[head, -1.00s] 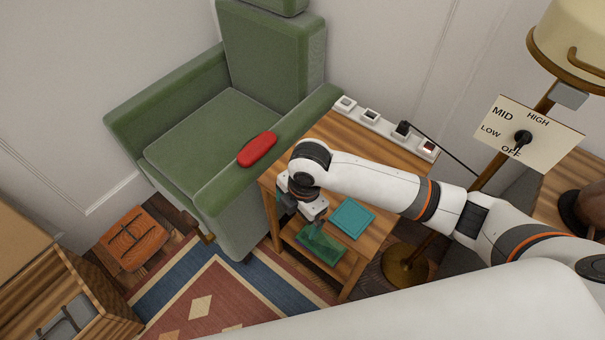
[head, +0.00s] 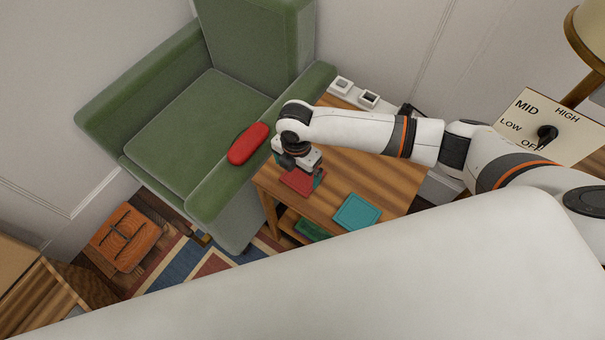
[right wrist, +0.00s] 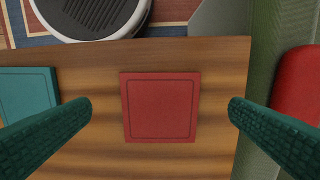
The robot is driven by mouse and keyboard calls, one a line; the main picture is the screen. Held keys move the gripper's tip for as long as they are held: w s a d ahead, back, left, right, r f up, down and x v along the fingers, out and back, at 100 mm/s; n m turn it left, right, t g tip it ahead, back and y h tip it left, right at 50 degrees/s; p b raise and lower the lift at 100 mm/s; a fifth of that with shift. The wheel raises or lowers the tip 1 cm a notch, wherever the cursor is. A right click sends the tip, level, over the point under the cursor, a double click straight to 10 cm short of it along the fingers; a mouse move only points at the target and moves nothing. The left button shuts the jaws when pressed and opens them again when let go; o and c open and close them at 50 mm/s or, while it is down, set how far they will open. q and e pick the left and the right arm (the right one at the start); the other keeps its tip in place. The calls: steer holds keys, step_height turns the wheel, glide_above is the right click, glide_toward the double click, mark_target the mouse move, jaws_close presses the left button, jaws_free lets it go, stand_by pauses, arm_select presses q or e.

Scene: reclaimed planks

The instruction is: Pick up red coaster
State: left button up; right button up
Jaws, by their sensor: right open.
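The red coaster (head: 296,182) is a flat square lying on the wooden side table (head: 383,176). In the right wrist view the red coaster (right wrist: 160,118) is in the middle of the picture, close to the table's edge. My right gripper (head: 304,172) is over it in the head view and partly covers it. In the right wrist view my right gripper (right wrist: 160,104) is open and empty, with one teal finger on each side of the coaster and a gap to both. My left gripper is not in view.
A teal coaster (head: 357,211) lies on the same table, and a green one (head: 311,230) lies on the shelf below. A red case (head: 248,144) rests on the arm of the green armchair (head: 195,118). A power strip (head: 354,91) runs along the table's back.

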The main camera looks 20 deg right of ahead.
mark_target(298, 182)
step_height(298, 182, down, 4)
steer(key=shift+f, duration=0.65)
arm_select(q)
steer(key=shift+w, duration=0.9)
arm_select(e)
steer(key=shift+c, duration=0.4)
steer(key=c, duration=0.7)
